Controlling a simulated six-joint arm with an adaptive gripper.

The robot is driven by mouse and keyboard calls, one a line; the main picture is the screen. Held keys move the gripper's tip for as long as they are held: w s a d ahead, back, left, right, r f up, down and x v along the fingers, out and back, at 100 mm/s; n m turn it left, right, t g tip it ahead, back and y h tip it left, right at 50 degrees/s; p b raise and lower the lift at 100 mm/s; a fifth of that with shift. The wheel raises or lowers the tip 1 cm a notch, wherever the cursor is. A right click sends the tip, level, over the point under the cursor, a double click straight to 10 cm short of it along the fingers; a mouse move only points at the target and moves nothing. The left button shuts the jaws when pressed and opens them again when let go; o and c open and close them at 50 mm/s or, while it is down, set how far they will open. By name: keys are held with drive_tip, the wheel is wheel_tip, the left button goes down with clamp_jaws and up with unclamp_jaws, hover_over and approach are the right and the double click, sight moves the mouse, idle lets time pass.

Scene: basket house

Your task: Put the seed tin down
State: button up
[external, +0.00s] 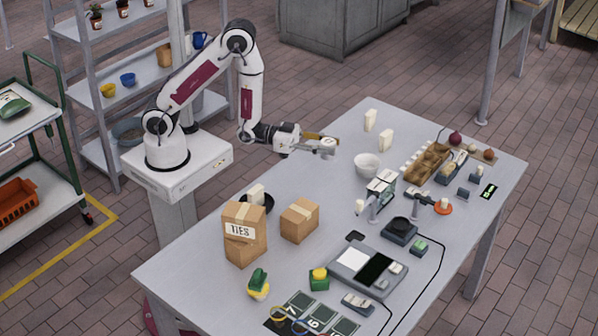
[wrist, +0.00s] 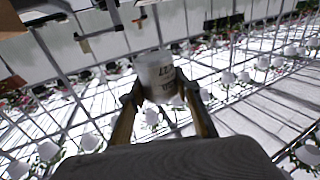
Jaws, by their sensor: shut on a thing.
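My gripper (external: 322,143) is at the far left edge of the table, above its surface, with the arm reaching right from its base. In the wrist view my gripper (wrist: 162,92) is shut on a white tin (wrist: 158,73) with dark lettering that is too blurred to read. The tin sits between the two brown fingertips, which touch its sides, and its lower part is hidden by the hand. In the external view the tin cannot be made out clearly at the gripper.
The grey table (external: 330,205) has bare room beside the gripper. A white bowl (external: 367,165) and two white blocks stand to the right. Cardboard boxes (external: 245,233) stand nearer the camera. A shelf rack (external: 140,75) stands behind my base.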

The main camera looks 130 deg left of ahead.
drive_tip(key=w+d+r+m+h, duration=0.1)
drive_tip(key=w+d+r, duration=0.15)
drive_tip(key=d, duration=0.75)
drive_tip(key=w+d+r+h, duration=0.15)
drive_tip(key=d+r, duration=0.25)
drive_tip(key=d, duration=0.6)
drive_tip(key=w+d+r+m, duration=0.1)
drive_tip(key=w+d+r, duration=0.15)
drive_tip(key=d, duration=0.75)
drive_tip(key=s+d+f+h, duration=0.1)
drive_tip(key=s+d, duration=0.3)
drive_tip(key=d, duration=0.4)
drive_tip(key=s+d+f+m+t+h, duration=0.1)
drive_tip(key=s+d+f, duration=0.1)
drive_tip(key=s+d, duration=0.45)
drive_tip(key=s+d+f+h, duration=0.1)
drive_tip(key=s+d, duration=0.2)
drive_tip(key=d, duration=0.6)
drive_tip(key=s+a+f+n+g+y, duration=0.1)
drive_tip(key=s+a+f+n+y, duration=0.2)
drive_tip(key=s+a+f+y, duration=0.3)
drive_tip(key=shift+s+a+f+n, duration=0.3)
drive_tip(key=shift+s+a+f, duration=0.5)
drive_tip(key=shift+s+f, duration=0.95)
drive_tip(key=shift+w+f, duration=0.4)
drive_tip(key=shift+f, duration=0.15)
drive_tip(key=shift+f, duration=2.75)
